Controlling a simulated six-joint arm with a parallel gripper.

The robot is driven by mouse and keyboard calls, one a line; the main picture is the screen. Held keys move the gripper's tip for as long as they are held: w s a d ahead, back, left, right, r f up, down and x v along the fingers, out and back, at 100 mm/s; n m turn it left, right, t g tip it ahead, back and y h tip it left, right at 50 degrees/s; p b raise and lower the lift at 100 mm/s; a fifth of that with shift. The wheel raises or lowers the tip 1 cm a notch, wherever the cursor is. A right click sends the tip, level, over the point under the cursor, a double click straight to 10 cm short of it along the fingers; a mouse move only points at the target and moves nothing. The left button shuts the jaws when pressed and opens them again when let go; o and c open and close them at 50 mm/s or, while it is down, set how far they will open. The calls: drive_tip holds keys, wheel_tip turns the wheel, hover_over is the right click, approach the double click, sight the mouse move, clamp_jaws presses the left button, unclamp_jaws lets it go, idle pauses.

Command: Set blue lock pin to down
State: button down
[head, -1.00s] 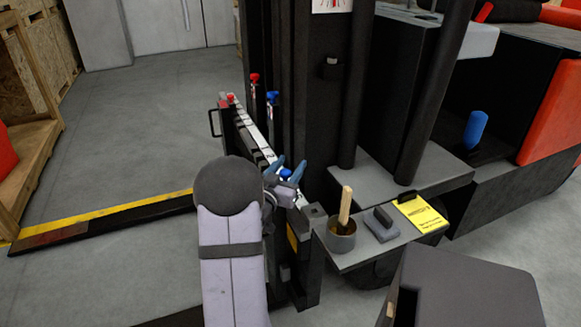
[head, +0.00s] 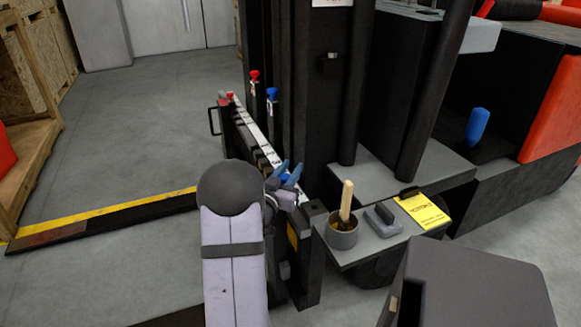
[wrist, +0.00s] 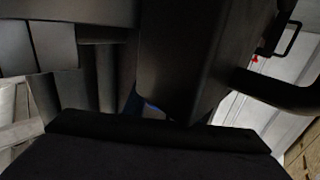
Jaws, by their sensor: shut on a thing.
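In the head view, a blue knob (head: 286,177) sits near the close end of the narrow rail, between the fingers of my gripper (head: 288,172). My gripper is shut on this blue lock pin. The fingers hide most of the pin, so its height is hard to judge. A second blue-topped pin (head: 272,94) stands upright farther back, beside a red-topped pin (head: 254,76). Another red knob (head: 231,97) is at the rail's far end. In the wrist view, dark parts fill most of the picture, and only a small blue sliver (wrist: 151,110) shows.
A grey shelf right of the rail holds a cup (head: 341,236) with a wooden-handled tool, a small grey block (head: 382,217) and a yellow card (head: 422,211). Dark upright columns (head: 357,90) stand close behind my gripper. Open floor lies to the left.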

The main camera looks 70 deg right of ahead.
sight(283, 182)
drive_tip(key=shift+f, duration=0.3)
drive_tip(key=c, duration=1.4)
unclamp_jaws()
drive_tip(key=shift+c, duration=0.2)
drive_tip(key=shift+r, duration=0.1)
drive_tip(key=shift+a+p, duration=0.3)
drive_tip(key=shift+a, duration=0.15)
drive_tip(key=shift+a+p, duration=0.7)
drive_tip(key=shift+a, duration=2.55)
